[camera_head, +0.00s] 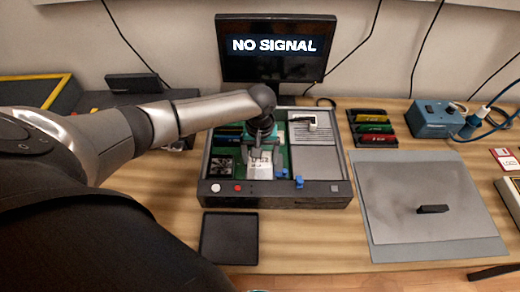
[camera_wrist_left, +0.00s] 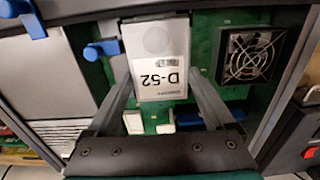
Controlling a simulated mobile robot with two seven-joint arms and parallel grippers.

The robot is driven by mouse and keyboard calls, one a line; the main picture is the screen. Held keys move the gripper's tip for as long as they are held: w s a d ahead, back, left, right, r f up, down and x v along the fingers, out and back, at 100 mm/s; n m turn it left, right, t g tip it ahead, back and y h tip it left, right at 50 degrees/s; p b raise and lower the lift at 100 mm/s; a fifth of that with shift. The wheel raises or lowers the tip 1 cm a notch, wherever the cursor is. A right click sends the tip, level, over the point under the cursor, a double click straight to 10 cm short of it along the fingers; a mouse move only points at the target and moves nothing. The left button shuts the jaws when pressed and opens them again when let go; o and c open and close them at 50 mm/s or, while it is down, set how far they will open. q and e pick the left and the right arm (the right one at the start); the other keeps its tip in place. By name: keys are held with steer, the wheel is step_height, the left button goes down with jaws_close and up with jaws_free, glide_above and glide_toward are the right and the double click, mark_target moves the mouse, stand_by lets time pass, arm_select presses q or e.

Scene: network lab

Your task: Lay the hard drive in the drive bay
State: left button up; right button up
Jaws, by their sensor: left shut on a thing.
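The hard drive (camera_head: 260,168) is a pale block marked D-52. It is over the front middle of the open computer case (camera_head: 215,190). My left gripper (camera_head: 263,151) is shut on it from above; in the left wrist view the two fingers (camera_wrist_left: 160,82) flank the drive (camera_wrist_left: 160,50). A grey strip, perhaps part of the drive bay (camera_wrist_left: 115,65), shows beside the drive with a blue lever (camera_wrist_left: 103,50). The rest of the bay is hidden by the drive, and I cannot tell whether the drive touches its floor. My right gripper is not in view.
A fan (camera_wrist_left: 251,55) sits beside the drive in the case. A monitor (camera_head: 275,70) reading NO SIGNAL stands behind. A black tray (camera_head: 229,238) lies in front, a grey mat (camera_head: 380,250) with a panel to the right, and a blue box (camera_head: 432,118) behind the mat.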

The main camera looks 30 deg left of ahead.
arm_select(q)
steer(key=shift+f, duration=0.4)
stand_by(0.3)
steer(key=o, duration=1.3)
step_height(320, 180, up, 8)
steer(key=p, duration=0.9)
